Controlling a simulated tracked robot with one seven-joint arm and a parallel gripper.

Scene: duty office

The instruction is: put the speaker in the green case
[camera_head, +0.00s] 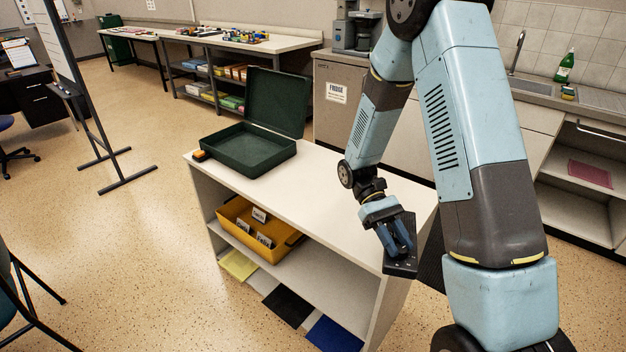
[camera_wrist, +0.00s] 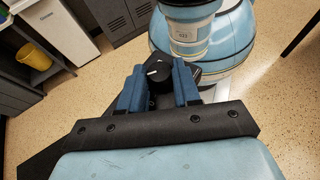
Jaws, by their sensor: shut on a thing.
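The green case (camera_head: 241,150) stands open on the left part of the white shelf unit's top. Its lid (camera_head: 275,101) is raised at the back, and its inside looks empty. The speaker, a small black box (camera_head: 402,266), is in my gripper (camera_head: 397,240) at the right end of the top. My blue fingers are shut on it, and they hide part of it. In the wrist view the speaker (camera_wrist: 157,72) shows a black knob with a white mark between my fingers. I cannot tell whether the speaker touches the top.
The white top (camera_head: 318,190) is clear between the case and my gripper. A small orange-and-black thing (camera_head: 199,155) lies left of the case. A yellow bin (camera_head: 258,230) sits on the shelf below. A whiteboard stand (camera_head: 100,165) is at left.

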